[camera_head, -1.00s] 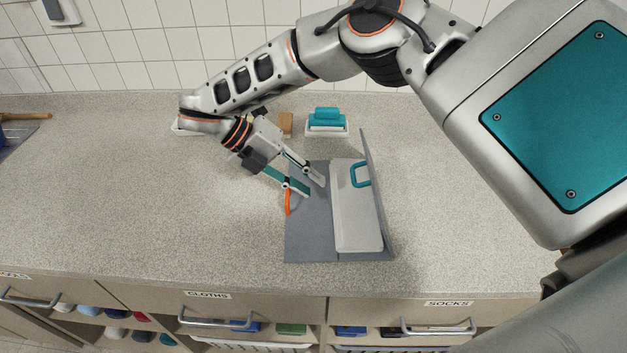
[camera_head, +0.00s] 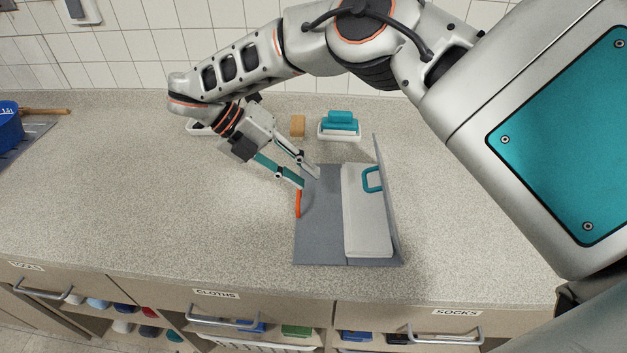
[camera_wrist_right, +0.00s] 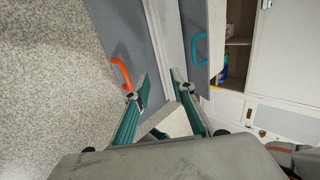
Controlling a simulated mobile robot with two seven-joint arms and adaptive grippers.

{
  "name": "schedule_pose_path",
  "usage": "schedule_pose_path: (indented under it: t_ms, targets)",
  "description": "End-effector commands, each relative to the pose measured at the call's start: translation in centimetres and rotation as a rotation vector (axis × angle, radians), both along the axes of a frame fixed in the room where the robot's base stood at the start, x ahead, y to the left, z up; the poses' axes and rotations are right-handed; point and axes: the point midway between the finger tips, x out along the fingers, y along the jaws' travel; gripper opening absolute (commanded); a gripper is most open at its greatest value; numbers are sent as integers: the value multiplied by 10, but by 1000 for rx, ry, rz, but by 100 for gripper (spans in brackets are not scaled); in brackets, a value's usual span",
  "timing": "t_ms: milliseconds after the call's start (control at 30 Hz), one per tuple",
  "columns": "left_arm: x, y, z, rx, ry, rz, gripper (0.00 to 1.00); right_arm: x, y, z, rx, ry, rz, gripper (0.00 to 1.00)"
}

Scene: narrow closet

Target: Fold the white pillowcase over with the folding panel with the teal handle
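The white pillowcase (camera_head: 366,225) lies as a narrow flat rectangle on the grey folding board (camera_head: 318,235). The panel with the teal handle (camera_head: 364,185) stands nearly upright along the pillowcase's right side; the teal handle also shows in the right wrist view (camera_wrist_right: 194,50). An orange handle (camera_head: 298,204) is at the board's left edge. My right gripper (camera_head: 310,180) is open and empty, above the board's back left part, close to the orange handle and left of the pillowcase. Its spread fingers also show in the right wrist view (camera_wrist_right: 159,85). My left gripper is not in view.
Behind the board are a white tray with teal items (camera_head: 338,126) and a tan block (camera_head: 298,125). A blue container (camera_head: 8,127) stands at the far left. The counter (camera_head: 150,200) left of the board is clear. Drawers and shelves lie below its front edge.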

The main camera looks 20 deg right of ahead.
Motion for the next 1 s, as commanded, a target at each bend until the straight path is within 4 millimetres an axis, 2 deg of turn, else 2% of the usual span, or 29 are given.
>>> schedule_pose_path:
  t_ms: [100,300,1000]
  targets:
    - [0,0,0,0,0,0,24,4,9,10,-3,-2,0,24]
    - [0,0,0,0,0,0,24,6,16,17,0,1,-1,24]
    - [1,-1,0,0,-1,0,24,6,16,17,-1,1,1,24]
